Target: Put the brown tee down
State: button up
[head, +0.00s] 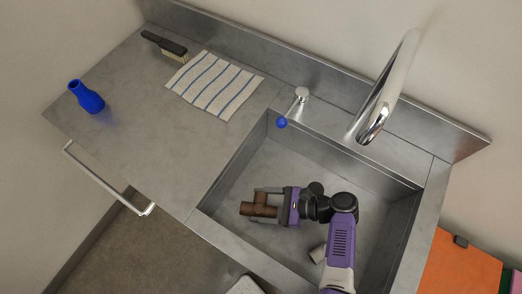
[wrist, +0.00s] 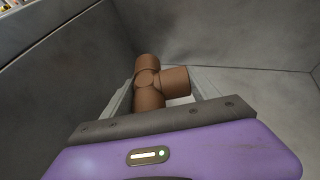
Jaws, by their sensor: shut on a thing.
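The brown tee (head: 260,207) is a short pipe fitting with three openings. My gripper (head: 266,205) is shut on it, with the fingers on either side of it. In the head view, gripper and tee are over the left part of the sink basin (head: 297,157). In the wrist view, the brown tee (wrist: 148,84) sits between the fingers of my gripper (wrist: 157,95), with a branch pointing right. I cannot tell whether the tee touches the basin floor.
A tall chrome faucet (head: 392,85) and a blue-tipped lever (head: 299,100) stand behind the basin. On the counter (head: 150,130) left of it are a striped cloth (head: 213,84), a brush (head: 165,45) and a blue reducer-shaped piece (head: 86,97). The counter's front middle is clear.

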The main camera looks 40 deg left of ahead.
aim_at(261, 207)
jog(key=shift+f+b, duration=1.05)
jog(key=shift+f, duration=1.25)
jog(key=shift+f, duration=0.15)
jog(key=o, duration=1.4)
jog(key=shift+r, duration=0.25)
jog(key=v, duration=1.2)
